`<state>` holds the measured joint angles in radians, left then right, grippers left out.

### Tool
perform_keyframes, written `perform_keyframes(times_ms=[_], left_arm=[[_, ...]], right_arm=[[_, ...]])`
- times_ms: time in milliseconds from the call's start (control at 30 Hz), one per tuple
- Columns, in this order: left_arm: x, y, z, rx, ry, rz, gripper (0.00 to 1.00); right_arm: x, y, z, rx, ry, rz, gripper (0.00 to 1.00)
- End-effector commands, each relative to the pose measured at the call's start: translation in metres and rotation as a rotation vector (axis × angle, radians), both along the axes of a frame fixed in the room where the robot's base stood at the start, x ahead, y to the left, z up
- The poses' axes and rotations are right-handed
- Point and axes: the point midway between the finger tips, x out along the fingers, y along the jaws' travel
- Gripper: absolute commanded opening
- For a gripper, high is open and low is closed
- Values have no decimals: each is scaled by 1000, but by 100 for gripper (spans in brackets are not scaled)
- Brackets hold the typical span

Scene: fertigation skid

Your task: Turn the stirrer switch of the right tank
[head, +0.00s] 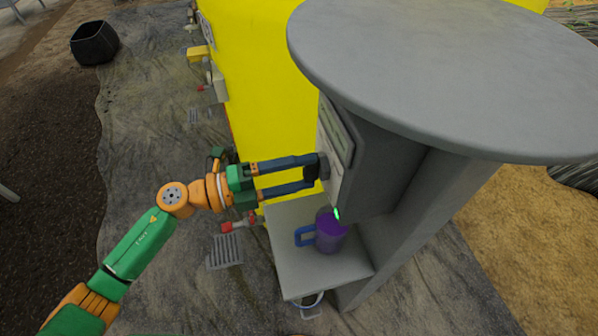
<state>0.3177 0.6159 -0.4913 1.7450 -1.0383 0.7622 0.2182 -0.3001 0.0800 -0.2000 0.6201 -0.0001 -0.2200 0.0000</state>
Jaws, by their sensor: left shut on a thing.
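My left gripper (316,168) reaches in from the left, its two dark fingers closed at the pale front panel (333,140) of a grey housing. They are shut on a dark switch on that panel; the fingertips hide most of it, so its turn angle cannot be told. I cannot read any label that says which tank it serves. A small green light (337,214) glows below the panel. My right gripper is not in view.
A purple jug (331,235) with a blue handle stands on a grey shelf (290,262) below the panel. A wide round grey top (450,70) overhangs the housing. A yellow wall (255,70) with several fittings stands behind. A black pot (94,43) is far left.

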Motion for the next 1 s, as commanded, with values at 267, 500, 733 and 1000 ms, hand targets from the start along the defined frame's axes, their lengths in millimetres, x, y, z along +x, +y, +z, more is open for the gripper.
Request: perform_keyframes(times_ms=[267, 500, 733, 1000], left_arm=[[0, 0, 0, 1, 1, -1, 81], [0, 0, 0, 1, 1, -1, 100], [-9, 29, -7, 5, 3, 2, 100], [-22, 67, -3, 3, 2, -1, 100]], right_arm=[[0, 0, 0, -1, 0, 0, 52], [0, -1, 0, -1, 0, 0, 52], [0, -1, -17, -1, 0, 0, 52], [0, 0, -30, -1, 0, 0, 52]])
